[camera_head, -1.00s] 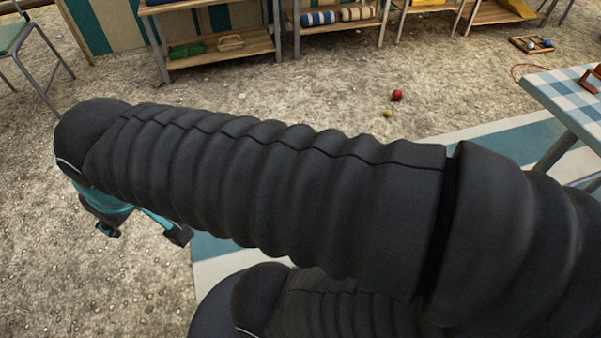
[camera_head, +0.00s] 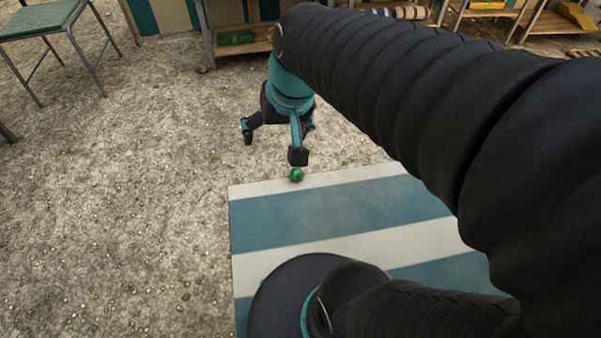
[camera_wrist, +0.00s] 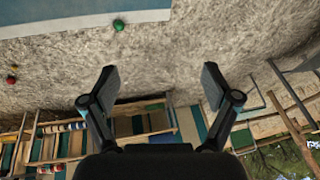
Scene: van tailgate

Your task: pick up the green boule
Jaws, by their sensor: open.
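The green boule (camera_head: 297,175) is a small shiny ball at the far edge of the striped mat in the head view. In the wrist view the green boule (camera_wrist: 118,25) is near the top, left of centre, close to the mat's edge. My gripper (camera_head: 272,146) is open and empty, its fingers pointing down. One fingertip appears just above the boule in the head view; whether it touches cannot be told. In the wrist view my gripper (camera_wrist: 158,78) has its fingers wide apart, with only bare ground between them and the boule outside them.
The blue and white striped mat (camera_head: 330,215) lies on gravel. A green chair (camera_head: 42,22) stands at the far left. Wooden shelves (camera_head: 247,45) stand at the back. A red ball (camera_wrist: 12,79) lies at the left of the wrist view. Gravel left of the mat is clear.

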